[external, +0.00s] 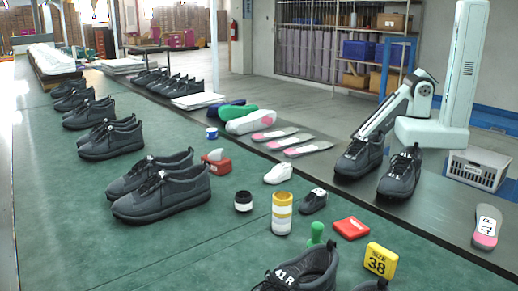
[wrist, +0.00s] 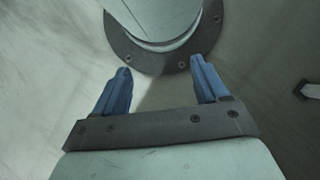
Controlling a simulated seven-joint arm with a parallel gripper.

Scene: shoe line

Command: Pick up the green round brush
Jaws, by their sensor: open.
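A small green object with a rounded top, which looks like the green round brush (external: 316,235), stands on the green work mat near the front, in the external view. It is right of the yellow-and-white jar (external: 282,213) and behind the front shoe. Its lower part is hard to make out. My gripper (wrist: 161,66) is open in the wrist view, with two blue fingers apart and nothing between them. The brush is not in the wrist view. In the external view my arm is folded at the right, well away from the brush; its fingers cannot be made out there.
A red box (external: 351,228) and a yellow "38" block (external: 380,261) stand close to the brush's right. A "41 R" shoe (external: 303,272) is in front. The mat is bare at left front.

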